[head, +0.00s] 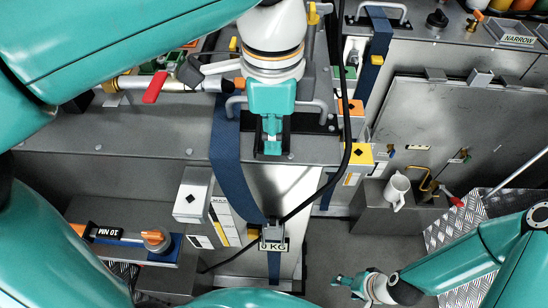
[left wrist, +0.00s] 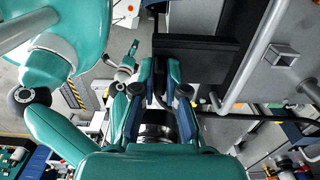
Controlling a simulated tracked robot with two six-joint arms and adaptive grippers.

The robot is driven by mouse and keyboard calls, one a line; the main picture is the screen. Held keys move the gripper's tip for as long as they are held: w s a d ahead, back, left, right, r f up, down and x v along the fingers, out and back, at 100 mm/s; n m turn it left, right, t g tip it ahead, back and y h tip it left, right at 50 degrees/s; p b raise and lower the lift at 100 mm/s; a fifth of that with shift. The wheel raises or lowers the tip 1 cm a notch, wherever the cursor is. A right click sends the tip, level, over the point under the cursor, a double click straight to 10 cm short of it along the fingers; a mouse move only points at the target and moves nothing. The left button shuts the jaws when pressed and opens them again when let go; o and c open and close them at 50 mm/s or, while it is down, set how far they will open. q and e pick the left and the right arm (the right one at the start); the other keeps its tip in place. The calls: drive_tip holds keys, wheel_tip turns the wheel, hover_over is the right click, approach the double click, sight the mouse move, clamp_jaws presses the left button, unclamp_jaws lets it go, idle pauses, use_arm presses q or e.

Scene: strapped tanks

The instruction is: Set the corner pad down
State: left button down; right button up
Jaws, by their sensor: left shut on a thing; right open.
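My left gripper (head: 272,148) points down at the top front edge of the near grey tank (head: 120,140). It is shut on the black corner pad (left wrist: 228,62), which shows beyond the fingers in the left wrist view. A dark blue strap (head: 228,155) runs over that edge just left of the gripper and down the front to a buckle (head: 273,232). My right gripper (head: 348,284) is open and empty, low at the right.
Grab handles (head: 318,104) stand on the tank top beside my left gripper. A black cable (head: 347,130) hangs close to its right. A red-handled valve (head: 155,87) is at the left. A white mug (head: 397,190) stands on a grey box at the right.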

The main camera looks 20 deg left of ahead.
use_arm(q)
wheel_tip(320, 180, down, 4)
drive_tip(key=b, duration=0.4)
drive_tip(key=shift+f, duration=0.2)
drive_tip(key=shift+r, duration=0.1)
drive_tip(key=c, duration=1.6)
unclamp_jaws()
drive_tip(key=shift+c, duration=0.2)
drive_tip(key=o, duration=0.4)
drive_tip(key=shift+o, duration=0.2)
